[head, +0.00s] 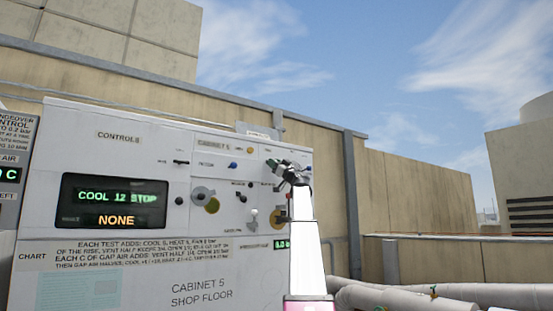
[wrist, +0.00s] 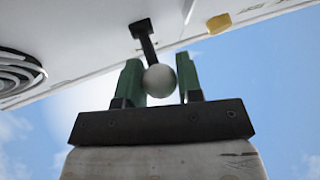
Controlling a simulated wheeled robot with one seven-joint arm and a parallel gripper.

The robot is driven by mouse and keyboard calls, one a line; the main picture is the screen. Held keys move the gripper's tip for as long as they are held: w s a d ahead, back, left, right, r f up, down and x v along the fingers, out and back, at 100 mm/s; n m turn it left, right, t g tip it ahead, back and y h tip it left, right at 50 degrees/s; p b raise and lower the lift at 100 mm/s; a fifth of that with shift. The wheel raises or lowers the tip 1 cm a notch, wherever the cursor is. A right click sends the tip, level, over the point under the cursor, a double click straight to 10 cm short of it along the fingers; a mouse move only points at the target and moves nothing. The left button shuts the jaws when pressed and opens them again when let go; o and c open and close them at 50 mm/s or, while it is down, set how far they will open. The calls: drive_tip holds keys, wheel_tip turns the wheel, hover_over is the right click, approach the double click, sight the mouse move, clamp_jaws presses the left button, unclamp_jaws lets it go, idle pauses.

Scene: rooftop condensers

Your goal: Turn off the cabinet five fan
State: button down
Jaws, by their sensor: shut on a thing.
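The white cabinet five (head: 200,292) stands at left in the head view, with "CABINET 5 SHOP FLOOR" on its front. Its dark display (head: 115,202) reads "COOL 12 STOP" in green and "NONE" in orange. My gripper (head: 289,172) is at the right part of its control panel. In the wrist view my gripper (wrist: 158,84) has its green fingers on either side of a pale ball knob (wrist: 160,80) and is shut on it. The knob sits on a black lever stem (wrist: 145,40) from the panel. My gripper and arm hide this part in the head view.
Other controls sit left of my gripper: a blue knob (head: 233,165), a round dial with yellow (head: 212,205) and a white-knobbed lever (head: 253,213). A yellow piece (wrist: 219,23) and a round grille (wrist: 22,72) show in the wrist view. Large pipes (head: 440,296) lie at lower right.

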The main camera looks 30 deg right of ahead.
drive_tip(key=shift+w+a+f+n+t+y, duration=0.15)
drive_tip(key=shift+f+n+t+y, duration=0.1)
drive_tip(key=shift+n+y, duration=0.35)
drive_tip(key=shift+w+d+f+n+t+y, duration=0.1)
drive_tip(key=shift+f+n+t+y, duration=0.25)
drive_tip(key=shift+y, duration=0.45)
drive_tip(key=shift+r+y, duration=0.15)
drive_tip(key=shift+y, duration=0.15)
drive_tip(key=c, duration=0.8)
unclamp_jaws()
drive_tip(key=shift+a, duration=0.1)
drive_tip(key=shift+f, duration=0.2)
drive_tip(key=v, duration=1)
drive_tip(key=shift+s, duration=0.35)
